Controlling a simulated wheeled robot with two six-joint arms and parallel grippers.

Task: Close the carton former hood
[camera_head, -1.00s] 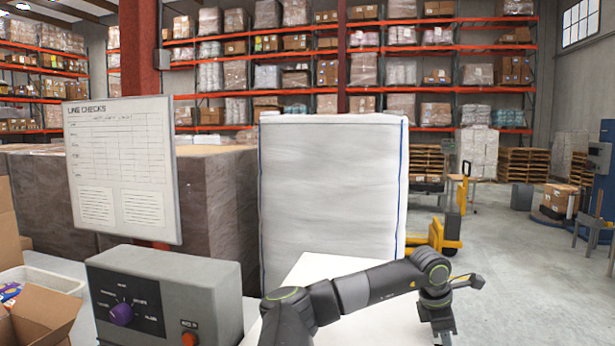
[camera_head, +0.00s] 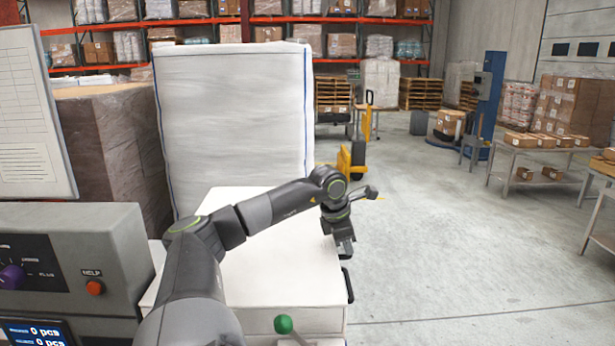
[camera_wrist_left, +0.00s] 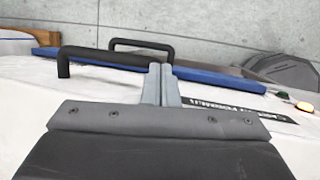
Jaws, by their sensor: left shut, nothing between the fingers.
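A white machine, seemingly the carton former, has a flat pale top (camera_head: 265,265) in the head view. A black bar handle (camera_head: 347,285) shows at its right edge. The wrist view shows a white surface (camera_wrist_left: 25,110) with a dark lettered label (camera_wrist_left: 225,108), partly covered, and a black handle (camera_wrist_left: 105,57). A second black handle (camera_wrist_left: 140,45) lies beyond it. My left gripper (camera_head: 346,250) points down over the machine's right edge. Its fingers (camera_wrist_left: 161,84) are together and empty, close to the handles; contact cannot be told. Whether the hood is open is unclear. My right gripper is out of view.
A grey control box (camera_head: 75,240) with a purple knob and orange button stands at left, below a white board (camera_head: 30,110). A tall white block (camera_head: 235,125) with blue edges stands behind the machine. A green-knobbed lever (camera_head: 283,324) is in front. Floor (camera_head: 430,260) at right is clear.

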